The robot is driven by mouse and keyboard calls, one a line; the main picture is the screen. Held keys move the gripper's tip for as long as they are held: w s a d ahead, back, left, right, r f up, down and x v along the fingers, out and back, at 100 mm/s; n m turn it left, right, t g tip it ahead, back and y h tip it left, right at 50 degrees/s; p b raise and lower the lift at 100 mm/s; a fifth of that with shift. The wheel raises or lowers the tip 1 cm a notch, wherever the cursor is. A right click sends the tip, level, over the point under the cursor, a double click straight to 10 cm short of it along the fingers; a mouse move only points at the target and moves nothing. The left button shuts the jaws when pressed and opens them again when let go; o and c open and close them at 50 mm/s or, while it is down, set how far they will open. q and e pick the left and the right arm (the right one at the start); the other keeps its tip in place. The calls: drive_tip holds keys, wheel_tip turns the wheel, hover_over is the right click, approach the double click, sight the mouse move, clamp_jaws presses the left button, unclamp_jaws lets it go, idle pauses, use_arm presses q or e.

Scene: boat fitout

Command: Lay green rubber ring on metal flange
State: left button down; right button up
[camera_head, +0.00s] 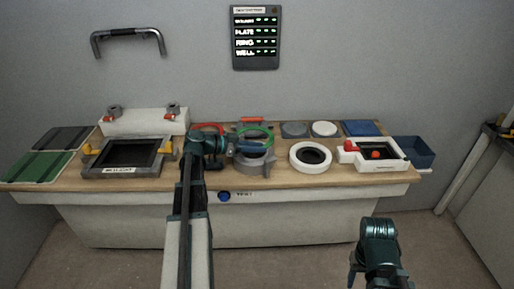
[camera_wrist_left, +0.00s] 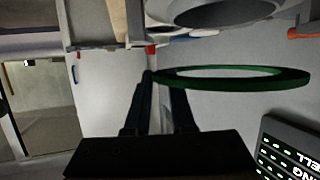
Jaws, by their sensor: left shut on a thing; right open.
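The green rubber ring (camera_head: 270,133) is held by its left edge in my left gripper (camera_head: 228,144), which is shut on it. The ring appears above the grey metal flange (camera_head: 254,168) on the bench, apart from it. In the left wrist view the green ring (camera_wrist_left: 235,84) stretches right from the fingertips (camera_wrist_left: 148,76), seen nearly edge-on, with a gap to the grey round flange (camera_wrist_left: 205,18). My right gripper (camera_head: 375,280) is open, low in front of the bench; its fingers are partly cut off by the frame edge.
A red ring (camera_head: 207,126) lies behind my left gripper. A white round collar (camera_head: 296,163) stands right of the flange. A dark framed hatch (camera_head: 168,160) is at left, and a white frame with red parts (camera_head: 392,163) at right. A lit panel (camera_head: 255,62) hangs on the wall.

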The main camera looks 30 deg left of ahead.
sight(254, 166)
use_arm(q)
drive_tip(key=shift+f+b, duration=1.75)
drive_tip(key=shift+f, duration=0.2)
drive_tip(key=shift+s+d+f+b, duration=0.1)
drive_tip(key=shift+s+f+b, duration=0.1)
drive_tip(key=shift+f+b, duration=0.3)
drive_tip(key=shift+s+d+f+b, duration=0.1)
drive_tip(key=shift+s+f+b, duration=0.05)
drive_tip(key=shift+f+b, duration=0.35)
drive_tip(key=shift+r, duration=0.1)
drive_tip(key=shift+d, duration=0.1)
drive_tip(key=c, duration=0.7)
unclamp_jaws()
drive_tip(key=shift+s+a+r, duration=0.25)
drive_tip(key=shift+s+a, duration=0.1)
drive_tip(key=shift+s, duration=0.05)
drive_tip(key=shift+t+h, duration=0.3)
drive_tip(key=p+v, duration=0.1)
drive_tip(key=v, duration=0.3)
drive_tip(key=r+p+v, duration=0.1)
drive_tip(key=v, duration=0.3)
drive_tip(key=p+v, duration=0.1)
drive_tip(key=v, duration=0.4)
drive_tip(key=shift+w+a+r+p, duration=0.2)
drive_tip(key=shift+w+r+p, duration=0.1)
drive_tip(key=shift+p, duration=0.05)
